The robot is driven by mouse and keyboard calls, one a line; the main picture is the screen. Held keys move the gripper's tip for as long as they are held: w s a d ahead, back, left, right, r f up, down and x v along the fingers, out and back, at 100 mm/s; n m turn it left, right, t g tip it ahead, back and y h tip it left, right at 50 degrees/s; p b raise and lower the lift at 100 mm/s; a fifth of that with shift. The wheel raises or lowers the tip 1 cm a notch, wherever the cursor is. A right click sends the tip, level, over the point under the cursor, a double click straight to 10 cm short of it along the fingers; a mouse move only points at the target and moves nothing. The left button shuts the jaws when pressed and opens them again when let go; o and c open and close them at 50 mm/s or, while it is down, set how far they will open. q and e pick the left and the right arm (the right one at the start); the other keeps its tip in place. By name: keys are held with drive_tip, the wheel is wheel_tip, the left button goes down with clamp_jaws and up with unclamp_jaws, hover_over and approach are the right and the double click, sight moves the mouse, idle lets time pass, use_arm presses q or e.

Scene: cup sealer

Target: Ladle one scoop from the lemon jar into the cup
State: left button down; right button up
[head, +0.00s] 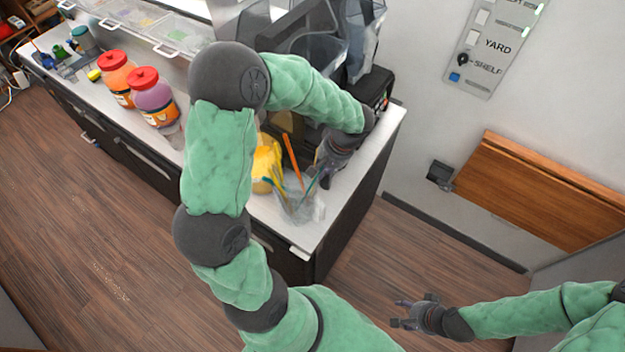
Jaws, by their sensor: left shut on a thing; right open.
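My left gripper (324,178) is over the right end of the counter, shut on what looks like a thin handle at the clear container. Whether this is the ladle cannot be told. The clear container (300,208) stands near the counter's front edge with several coloured sticks or handles rising from it, one of them orange (293,158). A yellow jar (266,168), probably the lemon jar, stands just left of it, partly hidden by my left arm. I cannot make out the cup. My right gripper (415,312) is open and empty, low at the right, away from the counter.
An orange jar (117,78) and a purple jar (153,99), both red-lidded, stand on the counter left of my arm. A dark machine (378,90) stands behind my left gripper. Clear-lidded bins (170,30) line the back. Floor beside the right gripper is clear.

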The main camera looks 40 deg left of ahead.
use_arm(q)
wheel_tip(320, 180, up, 10)
drive_tip(key=shift+f, duration=0.15)
wheel_tip(320, 180, up, 16)
drive_tip(key=p, duration=0.9)
drive_tip(key=shift+p, duration=0.4)
